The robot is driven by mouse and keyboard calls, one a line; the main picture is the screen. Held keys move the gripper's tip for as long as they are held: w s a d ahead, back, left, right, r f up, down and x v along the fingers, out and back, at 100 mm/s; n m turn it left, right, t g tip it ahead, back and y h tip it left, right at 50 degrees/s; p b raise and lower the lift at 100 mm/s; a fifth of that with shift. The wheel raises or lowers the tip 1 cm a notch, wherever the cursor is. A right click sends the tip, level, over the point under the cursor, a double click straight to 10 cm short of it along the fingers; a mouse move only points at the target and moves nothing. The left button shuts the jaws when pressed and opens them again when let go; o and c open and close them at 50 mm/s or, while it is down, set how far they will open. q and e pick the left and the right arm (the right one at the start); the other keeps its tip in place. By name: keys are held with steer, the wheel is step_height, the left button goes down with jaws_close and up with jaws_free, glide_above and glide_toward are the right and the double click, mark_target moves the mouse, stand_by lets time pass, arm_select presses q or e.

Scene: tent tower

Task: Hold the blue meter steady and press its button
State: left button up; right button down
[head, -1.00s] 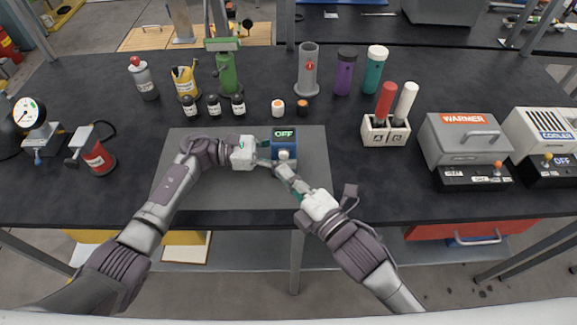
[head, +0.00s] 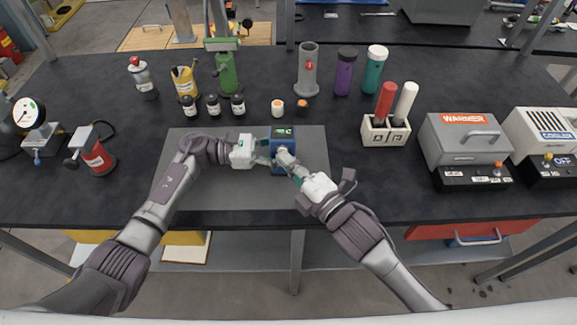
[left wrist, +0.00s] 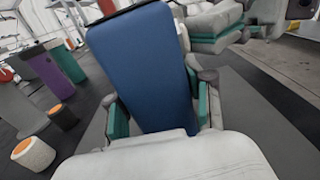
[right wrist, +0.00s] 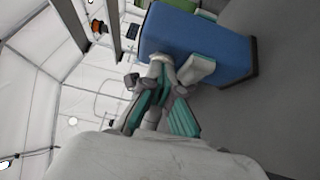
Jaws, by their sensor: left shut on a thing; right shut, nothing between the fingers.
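The blue meter (head: 281,163) stands on the grey mat (head: 230,196) in the middle of the bench. Its small top display is lit green, but I cannot read it. My left gripper (head: 266,153) is shut on the meter from its left side; the blue body fills the space between the fingers in the left wrist view (left wrist: 152,75). My right gripper (head: 284,160) is shut and empty, with its fingertips at the meter's front face.
Small dark-bodied bottles (head: 214,105) and orange-capped jars (head: 277,108) stand behind the mat. A holder with red and white handles (head: 385,130) and the warmer box (head: 466,140) are to the right. A red canister (head: 97,156) is at left. The mat's left front is clear.

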arm_select(q)
steer(key=shift+s+d+g, duration=0.25)
steer(key=shift+s+g, duration=0.05)
steer(key=shift+s, duration=0.2)
arm_select(e)
steer(key=shift+w+d, duration=0.2)
steer(key=shift+d, duration=0.1)
steer(key=shift+s+f, duration=0.1)
steer(key=shift+s, duration=0.25)
arm_select(q)
steer(key=shift+f, duration=0.1)
arm_select(e)
steer(key=s, duration=0.4)
steer(key=shift+s+a+f, duration=0.1)
steer(key=shift+s, duration=0.3)
arm_select(q)
steer(key=shift+w, duration=0.1)
steer(key=shift+w+a, duration=0.1)
steer(key=shift+a, duration=0.05)
arm_select(e)
steer(key=v, duration=0.8)
steer(key=shift+s+r, duration=0.25)
steer(key=shift+s, duration=0.05)
arm_select(q)
steer(key=o, duration=1.5)
steer(key=shift+c, duration=0.2)
